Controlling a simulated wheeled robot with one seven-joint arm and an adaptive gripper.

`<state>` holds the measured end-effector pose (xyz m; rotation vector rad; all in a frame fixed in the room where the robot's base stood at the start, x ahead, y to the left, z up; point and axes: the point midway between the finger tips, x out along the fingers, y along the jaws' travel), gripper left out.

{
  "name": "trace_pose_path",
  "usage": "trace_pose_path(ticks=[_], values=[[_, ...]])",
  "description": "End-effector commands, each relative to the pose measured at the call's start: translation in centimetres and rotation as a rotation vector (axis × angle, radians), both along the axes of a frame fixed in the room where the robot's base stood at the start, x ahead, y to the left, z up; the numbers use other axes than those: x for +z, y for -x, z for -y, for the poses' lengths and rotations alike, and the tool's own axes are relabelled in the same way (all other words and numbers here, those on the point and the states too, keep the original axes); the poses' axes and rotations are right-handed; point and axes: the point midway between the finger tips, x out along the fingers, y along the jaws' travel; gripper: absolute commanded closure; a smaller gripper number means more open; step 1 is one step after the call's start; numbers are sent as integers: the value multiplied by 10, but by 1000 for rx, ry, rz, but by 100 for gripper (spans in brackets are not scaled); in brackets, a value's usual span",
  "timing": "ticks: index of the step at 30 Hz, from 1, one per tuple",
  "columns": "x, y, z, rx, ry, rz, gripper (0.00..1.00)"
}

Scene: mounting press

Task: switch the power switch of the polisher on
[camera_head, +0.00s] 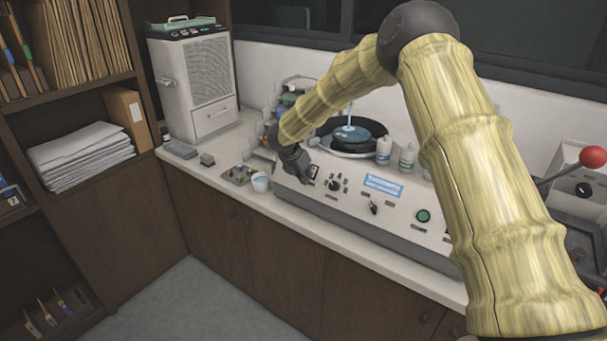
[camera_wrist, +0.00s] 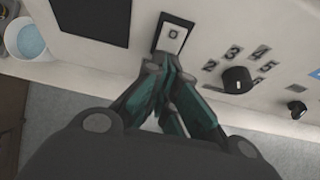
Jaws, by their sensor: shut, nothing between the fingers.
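The polisher (camera_head: 405,216) is a long light-coloured console on the counter, with a round wheel (camera_head: 350,134) on top and knobs on its sloped front. Its power switch (camera_wrist: 172,36) is a pale rocker in a dark frame, with a "0" mark showing. The lower end of the switch is hidden behind my fingertips, so I cannot tell which way it is tipped. My gripper (camera_wrist: 160,64) is shut and empty, its tips at the lower edge of the switch; I cannot tell if they touch. In the head view my gripper (camera_head: 304,174) is at the panel's left end.
A numbered dial (camera_wrist: 237,80) and a smaller knob (camera_wrist: 297,108) lie right of the switch. A white cup (camera_head: 260,182) stands left of the polisher. Bottles (camera_head: 384,151) stand behind the panel. A red-knobbed lever (camera_head: 592,157) is at the far right.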

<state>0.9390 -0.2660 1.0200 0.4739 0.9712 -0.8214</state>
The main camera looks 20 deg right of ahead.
Motion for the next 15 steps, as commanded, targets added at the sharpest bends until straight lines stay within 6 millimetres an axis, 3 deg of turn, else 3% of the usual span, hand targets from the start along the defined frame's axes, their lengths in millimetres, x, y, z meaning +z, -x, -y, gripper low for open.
trace_pose_path(ticks=[15], values=[[-11,-2,2,0,39,29,100]])
